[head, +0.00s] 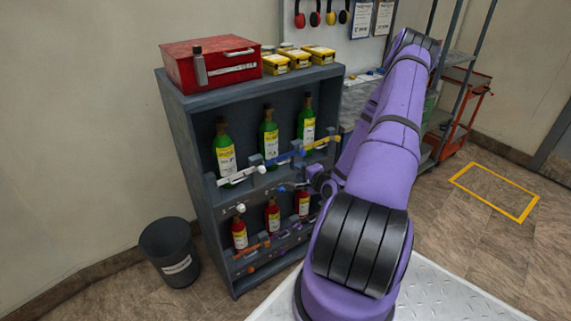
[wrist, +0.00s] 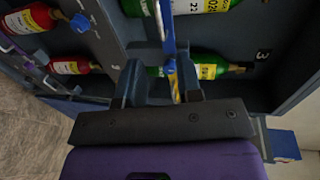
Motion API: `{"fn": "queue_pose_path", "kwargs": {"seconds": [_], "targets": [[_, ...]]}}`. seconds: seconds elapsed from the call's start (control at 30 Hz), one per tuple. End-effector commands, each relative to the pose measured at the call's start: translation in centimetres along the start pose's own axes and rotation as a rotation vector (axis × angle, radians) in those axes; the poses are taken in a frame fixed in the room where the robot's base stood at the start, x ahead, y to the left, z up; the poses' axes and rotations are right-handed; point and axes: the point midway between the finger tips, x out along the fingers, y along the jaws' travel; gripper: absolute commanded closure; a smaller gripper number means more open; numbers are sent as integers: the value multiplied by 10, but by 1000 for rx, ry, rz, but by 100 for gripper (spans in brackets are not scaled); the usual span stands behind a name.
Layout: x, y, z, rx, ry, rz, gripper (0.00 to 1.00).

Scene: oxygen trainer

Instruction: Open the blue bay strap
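The blue strap (head: 285,159) crosses in front of the middle green bottle (head: 268,132) on the upper shelf of the grey rack, between a white strap (head: 238,177) and a yellow strap (head: 324,142). In the wrist view the blue strap (wrist: 169,40) runs down toward my gripper (wrist: 160,85). The two fingers stand apart, with the strap's line passing between them. I cannot tell whether they touch it. In the head view my gripper is small and partly hidden by my purple arm, just below and right of the blue strap.
Red bottles (head: 272,216) stand on the lower shelf behind orange and purple straps. A blue knob (wrist: 80,22) is on the shelf edge. A red toolbox (head: 210,62) and yellow boxes (head: 300,58) sit on top. A dark bin (head: 170,250) stands left of the rack.

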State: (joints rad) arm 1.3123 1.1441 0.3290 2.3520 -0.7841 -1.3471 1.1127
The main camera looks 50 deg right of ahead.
Motion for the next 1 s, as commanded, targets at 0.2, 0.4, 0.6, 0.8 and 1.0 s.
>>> {"fn": "queue_pose_path", "kwargs": {"seconds": [0.2, 0.4, 0.6, 0.8, 1.0], "targets": [[38, 0, 1, -1, -2, 0, 67], [71, 0, 1, -2, -3, 0, 67], [91, 0, 0, -2, -1, 1, 67], [96, 0, 1, -1, -1, 2, 67], [96, 0, 1, -1, -1, 2, 69]]}}
